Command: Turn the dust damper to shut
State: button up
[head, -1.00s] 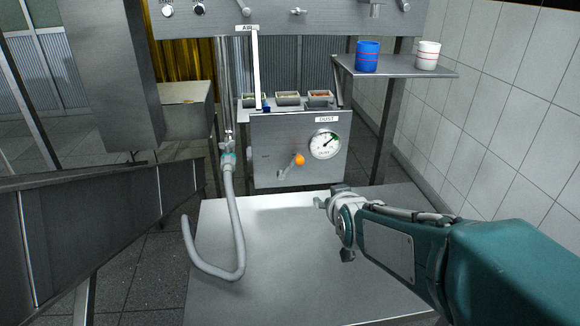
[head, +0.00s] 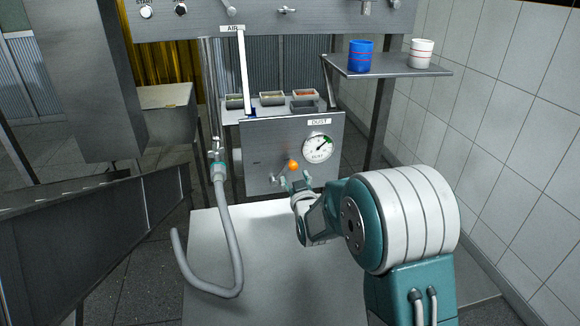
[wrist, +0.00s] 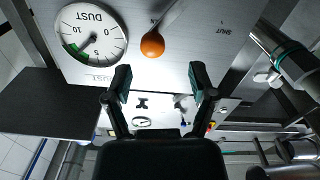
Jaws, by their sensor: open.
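The dust damper is a short lever with an orange ball knob (head: 292,164) on the grey DUST panel (head: 258,135). The lever slants up and right from its pivot in the head view. My gripper (head: 294,182) is open and empty just below the knob, in front of the panel. In the wrist view, the panel appears upside down, and the orange knob (wrist: 152,44) lies just beyond my two spread fingers (wrist: 160,78), apart from them. A SHUT label (wrist: 223,30) is on the panel, to the right of the knob there.
A grey hose (head: 228,235) hangs at left. A shelf (head: 390,66) holds a blue cup (head: 361,55) and a white cup (head: 421,53). The bench top (head: 255,265) is clear.

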aim_at(295, 169)
jog(key=x, duration=0.2)
jog(key=d+x, duration=0.1)
jog(key=x, duration=0.2)
jog(key=shift+w+d, duration=0.1)
jog(key=shift+w+a, duration=0.25)
jog(key=shift+w, duration=0.25)
jog(key=shift+a, duration=0.25)
jog(key=shift+d, duration=0.25)
grip_shut()
